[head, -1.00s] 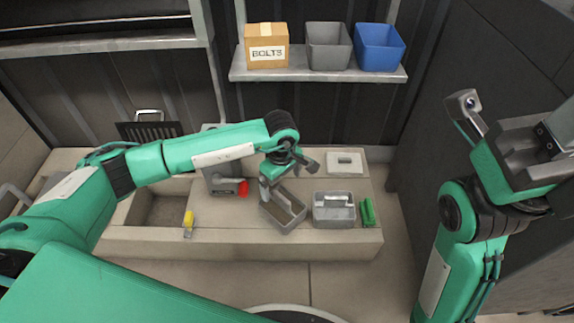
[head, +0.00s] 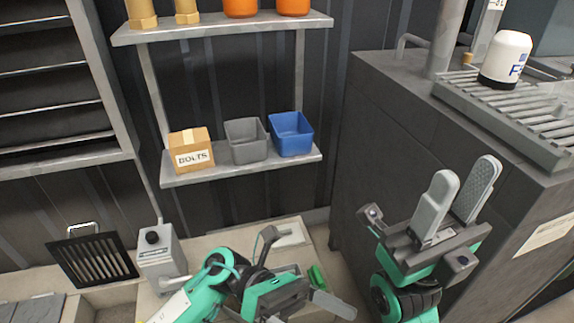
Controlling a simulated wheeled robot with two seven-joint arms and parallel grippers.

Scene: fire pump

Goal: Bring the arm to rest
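My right gripper (head: 462,190) is raised at the right, in front of the dark cabinet. Its two pale fingers point up and stand apart, with nothing between them. My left arm comes in from the bottom, and its gripper (head: 309,272) is low over the bench. Its two grey fingers are spread wide apart, and I see nothing held between them. My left arm and gripper hide much of the bench top.
A shelf (head: 240,168) holds a bolts box (head: 191,150), a grey bin (head: 247,141) and a blue bin (head: 291,134). The dark cabinet (head: 400,130) carries a white canister (head: 506,60). A grey box with a black knob (head: 160,262) stands on the bench. A green item (head: 317,277) lies near my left gripper.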

